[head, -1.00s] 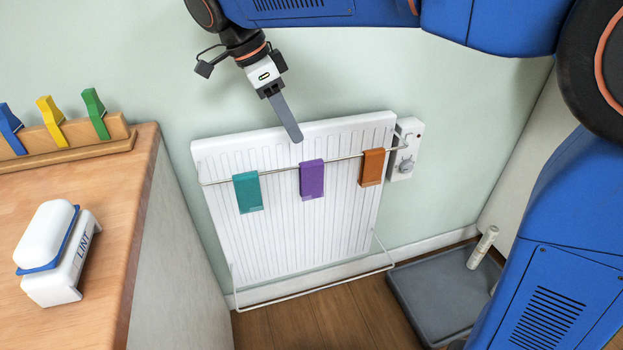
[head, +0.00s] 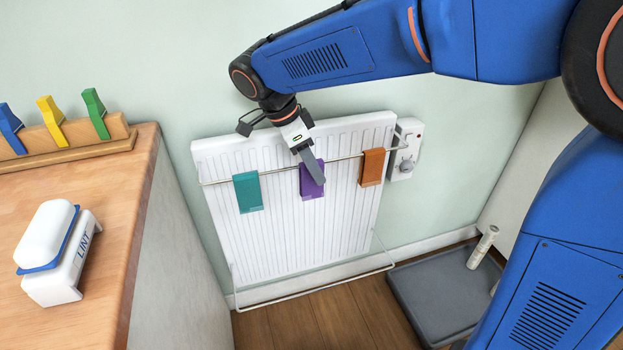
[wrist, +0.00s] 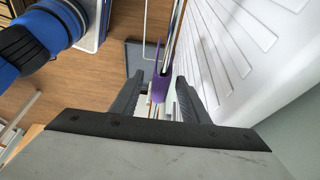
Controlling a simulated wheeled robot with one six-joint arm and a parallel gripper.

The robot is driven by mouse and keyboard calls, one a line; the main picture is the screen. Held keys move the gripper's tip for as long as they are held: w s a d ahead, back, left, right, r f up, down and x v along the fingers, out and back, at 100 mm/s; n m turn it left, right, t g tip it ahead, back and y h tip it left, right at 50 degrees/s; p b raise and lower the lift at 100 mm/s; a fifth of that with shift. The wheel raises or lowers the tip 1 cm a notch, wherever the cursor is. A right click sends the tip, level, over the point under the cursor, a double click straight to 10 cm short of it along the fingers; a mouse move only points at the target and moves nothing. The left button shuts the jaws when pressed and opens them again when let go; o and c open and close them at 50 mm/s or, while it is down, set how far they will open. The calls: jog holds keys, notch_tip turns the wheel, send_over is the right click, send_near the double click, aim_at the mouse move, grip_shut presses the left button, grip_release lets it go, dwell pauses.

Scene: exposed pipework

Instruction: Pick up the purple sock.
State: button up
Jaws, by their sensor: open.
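The purple sock (head: 308,184) hangs folded over the thin rail in front of the white radiator, between a teal sock and an orange one. My gripper (head: 318,178) is in front of it in the head view and hides part of it. In the wrist view the purple sock (wrist: 159,86) shows between the tips of my two open fingers (wrist: 159,92). I cannot tell whether a finger touches it. The jaws are not closed on it.
The teal sock (head: 248,192) and the orange sock (head: 372,167) hang on the same rail (head: 280,171). The radiator (head: 270,235) stands close behind. A control box (head: 405,150) is at its right. A wooden counter (head: 110,240) with a lint box (head: 62,262) is at left; a grey tray (head: 430,300) lies on the floor.

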jog(key=shift+x, duration=1.7)
grip_shut()
